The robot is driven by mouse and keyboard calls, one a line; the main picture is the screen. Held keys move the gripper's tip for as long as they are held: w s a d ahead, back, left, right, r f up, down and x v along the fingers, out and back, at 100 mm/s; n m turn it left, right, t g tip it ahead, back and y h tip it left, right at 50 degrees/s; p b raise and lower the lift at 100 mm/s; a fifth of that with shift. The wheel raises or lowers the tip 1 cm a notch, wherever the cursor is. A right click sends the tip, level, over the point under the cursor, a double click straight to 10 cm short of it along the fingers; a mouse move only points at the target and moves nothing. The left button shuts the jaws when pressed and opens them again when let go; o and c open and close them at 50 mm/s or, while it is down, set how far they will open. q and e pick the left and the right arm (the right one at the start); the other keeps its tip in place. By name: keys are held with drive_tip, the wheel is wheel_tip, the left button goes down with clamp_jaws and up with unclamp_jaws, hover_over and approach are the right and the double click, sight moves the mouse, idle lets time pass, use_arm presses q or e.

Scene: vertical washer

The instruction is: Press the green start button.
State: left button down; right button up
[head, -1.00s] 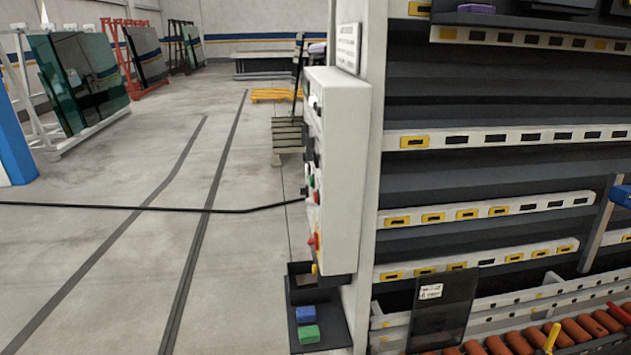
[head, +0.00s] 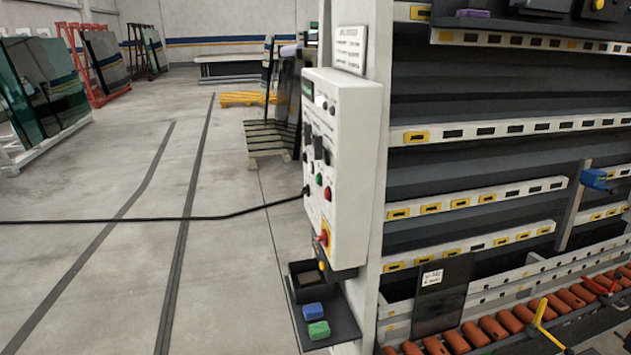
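The white control panel box (head: 352,160) is mounted on the left end of the washer and seen at an angle. A small green button (head: 319,179) sits on its front face, left of and slightly above a red button (head: 327,193). A larger red knob on a yellow base (head: 323,237) is lower on the same face. Neither of my grippers shows in the head view, so nothing of mine is seen near the panel.
A black shelf (head: 343,325) below the panel holds a blue block (head: 313,310) and a green block (head: 319,330). A black cable (head: 150,221) runs from the panel to the left. The floor (head: 90,285) left of the washer is mostly open. Orange rollers (head: 505,321) line the lower right.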

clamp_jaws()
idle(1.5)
